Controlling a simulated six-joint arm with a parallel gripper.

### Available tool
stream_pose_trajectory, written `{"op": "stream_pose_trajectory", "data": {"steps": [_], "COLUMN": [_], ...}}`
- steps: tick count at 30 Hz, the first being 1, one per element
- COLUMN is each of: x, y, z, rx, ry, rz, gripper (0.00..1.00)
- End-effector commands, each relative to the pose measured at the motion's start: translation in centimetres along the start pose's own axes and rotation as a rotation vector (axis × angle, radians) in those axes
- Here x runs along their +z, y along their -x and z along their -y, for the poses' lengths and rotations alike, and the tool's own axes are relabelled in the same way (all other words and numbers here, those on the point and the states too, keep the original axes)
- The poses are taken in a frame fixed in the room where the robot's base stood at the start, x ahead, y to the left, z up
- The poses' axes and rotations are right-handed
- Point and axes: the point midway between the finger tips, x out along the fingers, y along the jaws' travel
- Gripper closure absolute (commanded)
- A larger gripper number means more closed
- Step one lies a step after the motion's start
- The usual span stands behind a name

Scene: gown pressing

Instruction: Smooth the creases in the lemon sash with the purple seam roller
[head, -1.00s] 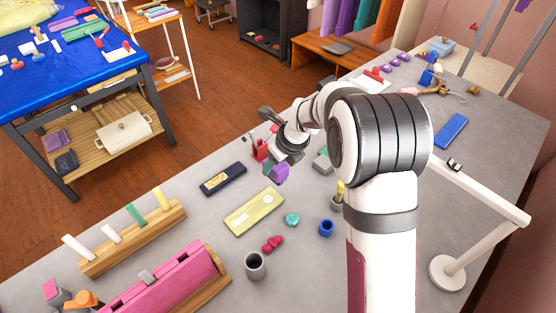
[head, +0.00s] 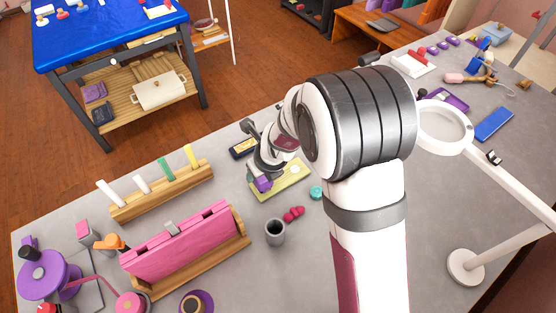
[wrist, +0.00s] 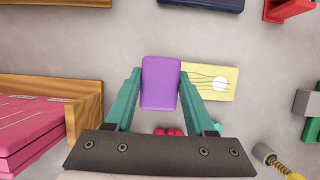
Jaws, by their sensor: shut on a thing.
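The lemon sash (head: 291,181) lies flat on the grey table, partly behind my gripper in the head view. In the wrist view the sash (wrist: 228,91) shows dark wavy crease lines and a round white spot. My gripper (wrist: 160,80) is shut on the purple seam roller (wrist: 160,84), with a teal finger on each side. In the head view the purple seam roller (head: 262,184) shows below my gripper at the sash's left end. The roller hides that end in the wrist view. I cannot tell whether it touches the sash.
A wooden rack (head: 165,195) with upright sticks and a pink item (head: 180,245) on a wooden stand are to the left. A grey cup (head: 275,233), red pieces (head: 293,213) and a teal ball (head: 316,193) lie in front. A dark case (head: 243,148) is behind.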

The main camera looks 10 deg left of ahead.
Motion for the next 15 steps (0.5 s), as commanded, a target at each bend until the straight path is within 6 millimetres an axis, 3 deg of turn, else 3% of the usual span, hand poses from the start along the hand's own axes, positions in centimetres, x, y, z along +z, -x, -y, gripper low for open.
{"op": "stream_pose_trajectory", "data": {"steps": [6, 15], "x": [0.0, 0.0], "y": [0.0, 0.0], "z": [-1.8, -1.9], "rx": [0.0, 0.0], "ry": [0.001, -0.001], "rz": [0.001, 0.001], "gripper": [1.0, 1.0]}}
